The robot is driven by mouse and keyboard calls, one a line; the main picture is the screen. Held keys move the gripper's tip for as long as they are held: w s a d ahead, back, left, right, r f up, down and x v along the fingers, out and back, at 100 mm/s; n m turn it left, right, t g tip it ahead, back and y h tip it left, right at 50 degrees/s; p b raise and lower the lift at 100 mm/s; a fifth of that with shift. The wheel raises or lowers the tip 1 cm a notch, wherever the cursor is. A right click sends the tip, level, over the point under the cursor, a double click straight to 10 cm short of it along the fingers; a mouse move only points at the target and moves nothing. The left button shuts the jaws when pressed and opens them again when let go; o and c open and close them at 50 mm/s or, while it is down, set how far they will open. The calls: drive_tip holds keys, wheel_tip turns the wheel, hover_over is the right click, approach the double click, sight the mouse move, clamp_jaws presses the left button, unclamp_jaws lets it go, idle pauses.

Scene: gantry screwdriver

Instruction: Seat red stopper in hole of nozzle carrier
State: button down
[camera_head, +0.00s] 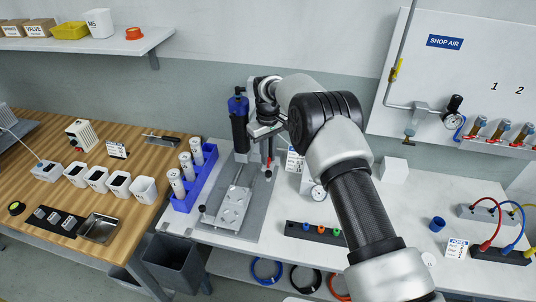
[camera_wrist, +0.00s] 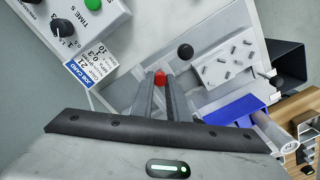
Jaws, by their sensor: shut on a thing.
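The red stopper (camera_wrist: 160,77) sits between the fingertips of my gripper (camera_wrist: 161,82) in the wrist view, and only its top shows. In the head view the red stopper (camera_head: 269,161) is a small red spot below the wrist, beside the upright screwdriver stand. My gripper (camera_head: 267,150) is shut on it and is partly hidden by my arm there. No hole shows under the stopper; the fingers cover that area. I cannot tell for certain which part is the nozzle carrier.
A metal plate with screws (camera_head: 235,206) lies on the grey base left of my gripper. A blue rack (camera_head: 208,172) with white bottles stands further left. The black screwdriver body (camera_head: 240,132) rises close by.

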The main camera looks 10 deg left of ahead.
drive_tip(key=shift+f+b, duration=0.6)
drive_tip(key=shift+f, duration=0.4)
drive_tip(key=c, duration=1.6)
unclamp_jaws()
drive_tip(key=shift+r, duration=0.1)
drive_tip(key=shift+c, duration=0.2)
drive_tip(key=shift+w+d+r, duration=0.15)
drive_tip(key=shift+w, duration=0.1)
drive_tip(key=shift+r, duration=0.2)
wheel_tip(320, 180, up, 17)
drive_tip(key=shift+s+a+f, duration=0.15)
drive_tip(key=shift+s+a, duration=0.15)
drive_tip(key=shift+s, duration=0.1)
drive_tip(key=shift+p, duration=0.3)
